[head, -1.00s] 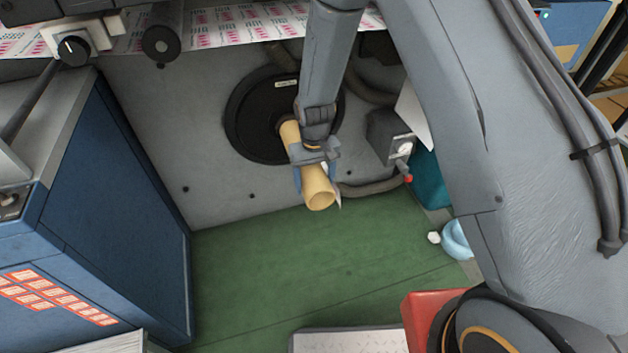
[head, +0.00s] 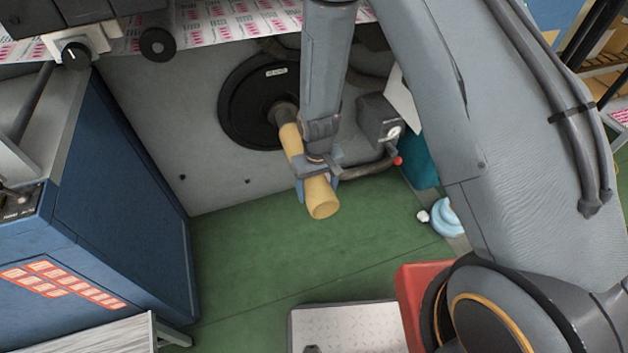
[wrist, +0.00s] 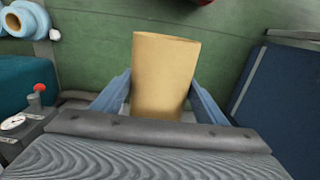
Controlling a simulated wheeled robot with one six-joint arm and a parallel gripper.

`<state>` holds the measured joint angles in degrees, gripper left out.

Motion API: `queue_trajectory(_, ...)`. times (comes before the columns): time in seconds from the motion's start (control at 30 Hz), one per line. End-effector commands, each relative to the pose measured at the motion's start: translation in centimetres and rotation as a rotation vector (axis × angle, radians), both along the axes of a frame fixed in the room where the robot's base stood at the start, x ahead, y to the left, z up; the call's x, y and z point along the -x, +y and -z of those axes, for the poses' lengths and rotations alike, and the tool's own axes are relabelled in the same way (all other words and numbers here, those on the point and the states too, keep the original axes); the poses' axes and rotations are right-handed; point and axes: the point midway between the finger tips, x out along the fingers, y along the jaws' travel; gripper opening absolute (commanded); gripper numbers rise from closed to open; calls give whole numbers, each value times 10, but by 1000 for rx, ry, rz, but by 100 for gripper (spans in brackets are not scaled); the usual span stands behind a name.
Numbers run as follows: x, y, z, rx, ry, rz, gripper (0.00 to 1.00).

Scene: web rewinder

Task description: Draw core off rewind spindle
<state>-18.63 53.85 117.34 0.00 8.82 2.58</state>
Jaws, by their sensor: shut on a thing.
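The core, a tan cardboard tube (head: 321,200), slants from the spindle down toward me in the head view. My gripper (head: 316,178) is shut on it near its front end. The tube also shows between the two blue fingers in the wrist view (wrist: 163,75). The rewind spindle (head: 283,114) is a dark grey shaft in front of a round black disc (head: 240,108) on the grey machine wall. A short length of the spindle is bare between disc and tube. Whether the shaft still reaches inside the tube is hidden.
A blue cabinet (head: 120,190) stands left. A grey box with a gauge (head: 380,122) and a red-tipped lever (head: 398,161) sit just right of my gripper. A metal step plate (head: 350,328) and red block (head: 420,290) are nearer. Green floor (head: 260,250) is open below.

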Motion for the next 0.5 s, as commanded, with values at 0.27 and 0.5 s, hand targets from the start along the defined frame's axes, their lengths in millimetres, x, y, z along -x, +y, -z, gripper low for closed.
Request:
queue_trajectory(0.27, 25, -7, -2, 0, 1, 0, 31)
queue_trajectory(0.5, 46, -13, -1, 1, 2, 0, 31)
